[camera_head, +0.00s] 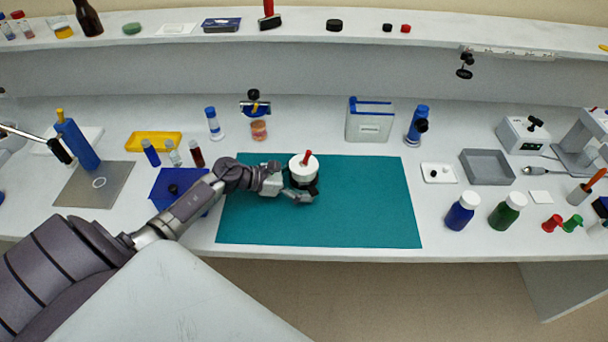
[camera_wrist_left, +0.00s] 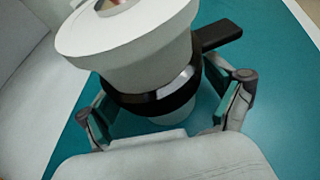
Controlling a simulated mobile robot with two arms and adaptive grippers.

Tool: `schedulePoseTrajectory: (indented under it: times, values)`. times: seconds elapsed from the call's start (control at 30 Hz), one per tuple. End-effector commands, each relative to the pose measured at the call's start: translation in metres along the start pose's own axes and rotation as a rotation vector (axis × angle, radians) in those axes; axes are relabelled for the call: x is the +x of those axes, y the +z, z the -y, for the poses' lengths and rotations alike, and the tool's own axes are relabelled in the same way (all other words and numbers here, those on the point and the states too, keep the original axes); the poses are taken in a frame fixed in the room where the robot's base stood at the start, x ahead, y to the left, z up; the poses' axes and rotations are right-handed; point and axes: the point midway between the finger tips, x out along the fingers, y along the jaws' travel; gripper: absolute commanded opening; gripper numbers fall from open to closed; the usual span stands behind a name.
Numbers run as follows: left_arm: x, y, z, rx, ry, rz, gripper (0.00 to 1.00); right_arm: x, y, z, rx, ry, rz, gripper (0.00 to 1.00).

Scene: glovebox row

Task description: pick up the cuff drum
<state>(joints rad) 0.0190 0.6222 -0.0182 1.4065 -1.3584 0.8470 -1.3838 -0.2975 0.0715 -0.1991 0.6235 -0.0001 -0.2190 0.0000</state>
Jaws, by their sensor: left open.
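The cuff drum (camera_head: 303,170) is a white round body with a wide top, a black band around its lower part and a red piece on top. It stands upright on the teal mat (camera_head: 365,205). In the left wrist view the drum (camera_wrist_left: 135,42) fills the top middle, with a black tab sticking out to the right. My left gripper (camera_head: 291,184) is open. In the wrist view its fingers (camera_wrist_left: 168,105) are on either side of the black band, with the drum between them. Whether either finger touches it is hard to tell. My right gripper is not in view.
A blue mat (camera_head: 165,193) and a grey plate (camera_head: 95,185) lie left of the teal mat. A white box with a blue rim (camera_head: 369,121) stands behind it. Blue (camera_head: 460,212) and green (camera_head: 507,212) bottles stand to the right. The teal mat's right half is clear.

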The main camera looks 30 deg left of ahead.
Motion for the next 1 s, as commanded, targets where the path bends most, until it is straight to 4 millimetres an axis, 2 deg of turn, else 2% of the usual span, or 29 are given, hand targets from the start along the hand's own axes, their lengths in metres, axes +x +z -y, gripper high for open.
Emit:
schedulePoseTrajectory:
  times: [0.1, 0.47, 0.77, 1.0]
  values:
    - [0.000, -0.001, 0.000, 0.000, 0.000, 0.000, 0.93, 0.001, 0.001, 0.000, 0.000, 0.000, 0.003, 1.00]
    - [-0.001, 0.000, 0.000, 0.000, 0.000, 0.000, 0.33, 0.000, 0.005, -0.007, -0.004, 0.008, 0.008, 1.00]
    - [-0.002, 0.002, -0.001, 0.001, 0.001, 0.000, 0.33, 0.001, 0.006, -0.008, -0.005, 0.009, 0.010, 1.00]
    - [-0.011, 0.024, -0.001, 0.007, 0.001, 0.000, 0.33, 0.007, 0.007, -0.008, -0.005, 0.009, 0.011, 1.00]
